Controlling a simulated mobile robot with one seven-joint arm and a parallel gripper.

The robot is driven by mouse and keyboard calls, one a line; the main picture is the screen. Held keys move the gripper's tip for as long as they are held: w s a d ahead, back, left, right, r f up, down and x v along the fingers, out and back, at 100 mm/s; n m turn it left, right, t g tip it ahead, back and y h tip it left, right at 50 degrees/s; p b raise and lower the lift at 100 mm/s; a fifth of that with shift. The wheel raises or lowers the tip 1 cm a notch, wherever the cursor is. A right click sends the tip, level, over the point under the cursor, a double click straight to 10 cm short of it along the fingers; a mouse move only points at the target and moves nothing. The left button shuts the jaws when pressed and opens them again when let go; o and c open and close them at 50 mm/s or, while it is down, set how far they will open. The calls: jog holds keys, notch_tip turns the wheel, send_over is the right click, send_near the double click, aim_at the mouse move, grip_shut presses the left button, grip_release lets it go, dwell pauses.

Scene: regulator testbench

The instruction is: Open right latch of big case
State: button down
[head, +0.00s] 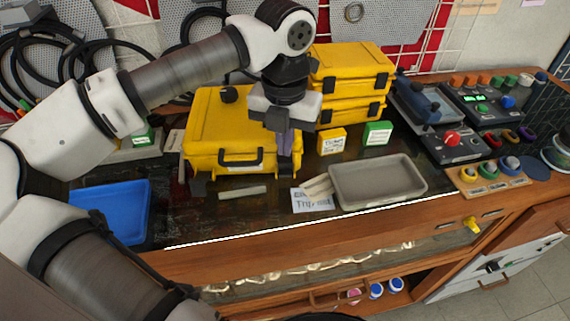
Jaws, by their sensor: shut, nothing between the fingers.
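The big yellow case (215,125) lies on the dark bench top with its lid down. Its black handle (240,158) is at the middle of the front face. The right latch is at or behind the fingertips and mostly hidden. I cannot tell its position or whether the fingers touch it.
Two smaller yellow cases (350,62) are stacked to the right, with small yellow (331,141) and green (377,133) boxes in front. A grey tray (420,185), a paper label (311,200) and a blue tray (125,225) lie near the front edge. Control panels (455,146) stand at right.

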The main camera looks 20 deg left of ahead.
jog(key=shift+f+b, duration=0.85)
jog(key=shift+b, duration=0.05)
